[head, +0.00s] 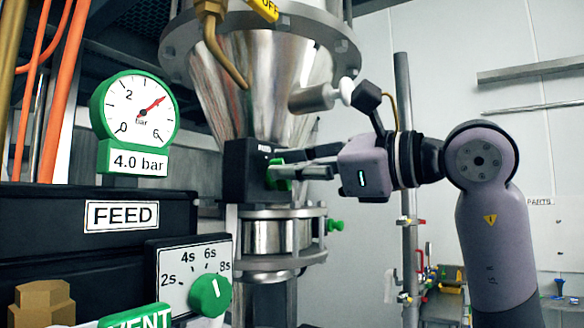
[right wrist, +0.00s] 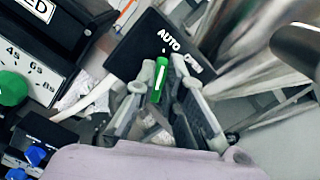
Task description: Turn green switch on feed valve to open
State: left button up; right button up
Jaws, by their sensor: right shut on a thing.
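The green switch (head: 277,174) sits on the front of a black valve box (head: 240,175) below the shiny metal cone. In the right wrist view the switch (right wrist: 158,82) has a white line and points up toward the box's label area. My right gripper (head: 285,164) reaches in from the right and is shut on the green switch, one finger on each side (right wrist: 162,82). My left gripper is not in view.
A round pressure gauge (head: 135,106) reading 4.0 bar and a black FEED panel (head: 60,212) stand at left. A timer dial with a green knob (head: 210,294) is below. A metal clamp ring (head: 260,213) lies under the box. A pole (head: 405,130) stands behind my arm.

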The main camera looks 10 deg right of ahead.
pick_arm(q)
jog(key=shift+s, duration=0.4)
pick_arm(e)
grip_shut()
